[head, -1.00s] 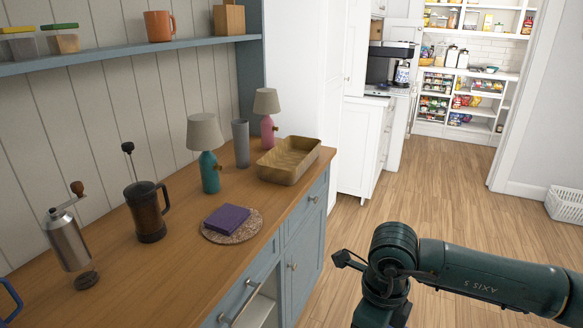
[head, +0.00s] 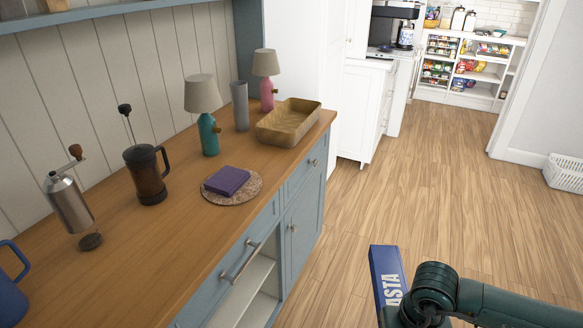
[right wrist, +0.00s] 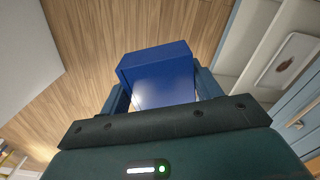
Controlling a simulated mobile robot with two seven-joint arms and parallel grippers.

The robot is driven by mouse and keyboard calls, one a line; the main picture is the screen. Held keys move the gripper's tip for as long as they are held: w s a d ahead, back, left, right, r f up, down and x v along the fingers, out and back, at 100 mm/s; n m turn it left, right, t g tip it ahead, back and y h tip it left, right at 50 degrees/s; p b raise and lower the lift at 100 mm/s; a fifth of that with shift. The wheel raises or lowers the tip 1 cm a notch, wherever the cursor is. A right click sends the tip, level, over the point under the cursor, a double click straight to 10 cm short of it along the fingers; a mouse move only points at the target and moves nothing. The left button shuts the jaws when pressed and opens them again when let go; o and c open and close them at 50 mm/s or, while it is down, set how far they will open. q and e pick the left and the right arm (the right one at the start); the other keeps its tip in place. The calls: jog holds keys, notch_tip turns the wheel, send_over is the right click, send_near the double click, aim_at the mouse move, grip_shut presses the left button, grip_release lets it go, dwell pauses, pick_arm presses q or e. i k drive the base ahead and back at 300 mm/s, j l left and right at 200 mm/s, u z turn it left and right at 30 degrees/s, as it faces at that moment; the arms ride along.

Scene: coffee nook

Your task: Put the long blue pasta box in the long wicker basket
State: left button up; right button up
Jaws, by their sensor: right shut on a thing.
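The long blue pasta box (head: 387,277) stands upright in the head view, above the floor at the lower right, with white lettering on its side. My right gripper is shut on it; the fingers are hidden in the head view. In the right wrist view the blue box (right wrist: 158,72) sits between the two fingers of my right gripper (right wrist: 160,92). The long wicker basket (head: 288,122) stands empty at the far right end of the wooden counter, well apart from the box. My left gripper is not in view.
On the counter (head: 150,245) stand a teal lamp (head: 208,135), a pink lamp (head: 266,95), a grey cylinder (head: 240,106), a French press (head: 147,178) and a coffee grinder (head: 69,204).

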aim_at(292, 126)
jog(key=i+l, duration=0.6)
jog(key=l, duration=0.15)
jog(key=i+l, duration=0.6)
jog(key=l, duration=0.15)
jog(key=i+l, duration=1.25)
jog(key=l, duration=0.25)
jog(key=i+l+u, duration=0.1)
jog(key=i+l, duration=0.2)
jog(key=i+l+u, duration=0.15)
jog(key=l, duration=0.35)
jog(key=i+u, duration=0.1)
jog(key=u, duration=1.3)
